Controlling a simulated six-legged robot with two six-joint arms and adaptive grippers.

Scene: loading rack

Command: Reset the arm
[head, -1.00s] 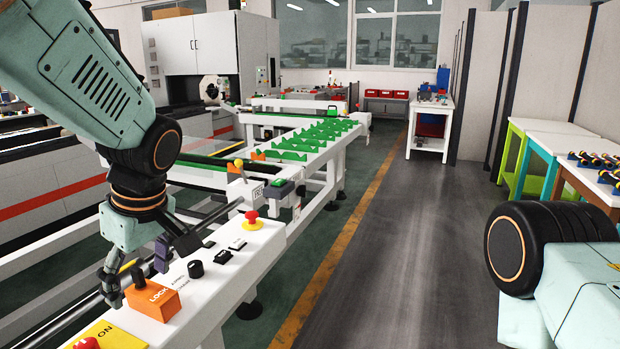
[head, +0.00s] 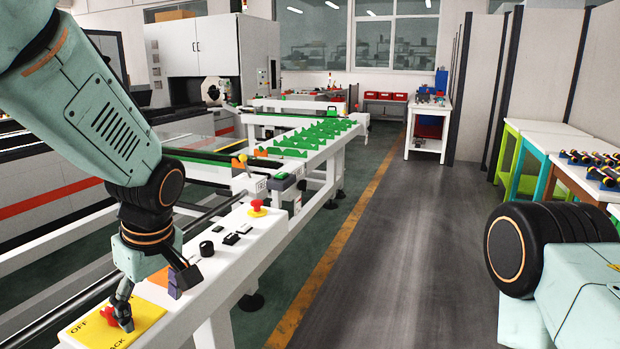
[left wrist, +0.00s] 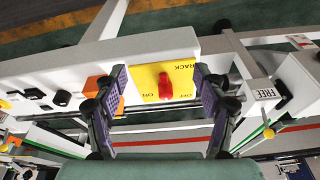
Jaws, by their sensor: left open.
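My left gripper (head: 153,297) is open over the near end of a white control rail (head: 222,262). In the left wrist view its two purple-padded fingers (left wrist: 160,92) stand apart on either side of a red knob (left wrist: 165,87). The knob sits on a yellow panel (left wrist: 148,76) marked ON, OFF and RACK. In the head view the yellow panel (head: 97,335) is partly hidden by the gripper. I cannot tell whether the fingers touch the knob. My right gripper is out of view.
An orange block (head: 158,277) is partly hidden behind the gripper. Black knobs (head: 206,248) and a red emergency button (head: 257,206) stand farther along the rail. A rack with green holders (head: 305,140) lies beyond. The grey floor lane (head: 390,260) to the right is clear.

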